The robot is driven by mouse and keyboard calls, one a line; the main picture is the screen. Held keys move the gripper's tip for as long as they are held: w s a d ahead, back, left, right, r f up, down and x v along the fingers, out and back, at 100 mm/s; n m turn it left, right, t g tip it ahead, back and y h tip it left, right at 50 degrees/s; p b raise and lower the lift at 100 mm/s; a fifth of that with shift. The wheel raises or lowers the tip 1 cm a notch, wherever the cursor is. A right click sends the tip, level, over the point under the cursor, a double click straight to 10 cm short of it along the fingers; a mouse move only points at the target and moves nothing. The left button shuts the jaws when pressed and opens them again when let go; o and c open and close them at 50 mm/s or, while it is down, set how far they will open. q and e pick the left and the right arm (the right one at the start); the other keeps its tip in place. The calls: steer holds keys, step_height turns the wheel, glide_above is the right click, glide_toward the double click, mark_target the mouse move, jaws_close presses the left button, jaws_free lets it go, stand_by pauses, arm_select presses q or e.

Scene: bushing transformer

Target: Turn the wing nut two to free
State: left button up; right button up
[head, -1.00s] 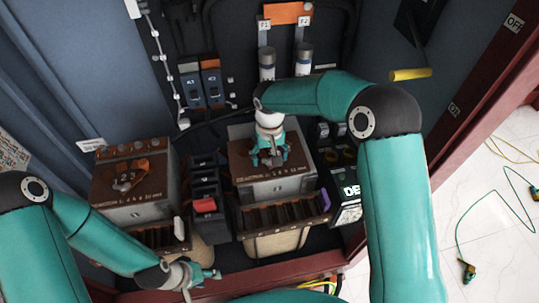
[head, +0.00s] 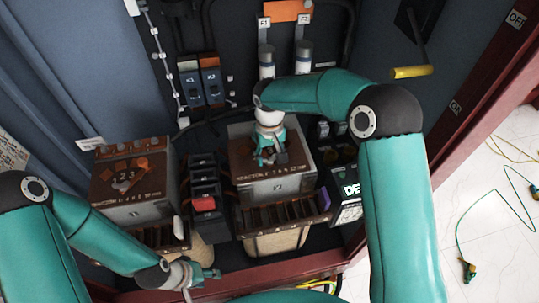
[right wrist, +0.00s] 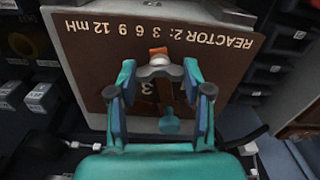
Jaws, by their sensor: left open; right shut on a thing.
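The brown-topped reactor 2 box (head: 245,170) stands right of centre in the head view; its upside-down label shows in the right wrist view (right wrist: 225,45). My right gripper (head: 268,158) points down onto its top. In the right wrist view my right gripper (right wrist: 159,75) is shut on a small grey piece, which looks like wing nut two (right wrist: 160,61), with an orange piece just beyond it. A teal knob-like piece (right wrist: 170,124) shows between the fingers. The fingers hide part of the panel. My left gripper (head: 202,276) is open and empty, low in the head view.
Another brown-topped box (head: 115,192) with orange parts stands at the left. Dark switches with a red one (head: 204,204) stand between the boxes. A yellow handle (head: 411,72) sticks out at upper right. The red cabinet frame (head: 480,85) bounds the right side.

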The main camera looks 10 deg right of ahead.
steer(key=n+b, duration=0.1)
steer(key=n, duration=0.6)
steer(key=shift+w+r, duration=0.1)
steer(key=n, duration=0.3)
steer(key=shift+n, duration=2.3)
steer(key=o, duration=1.2)
steer(key=shift+c, duration=0.2)
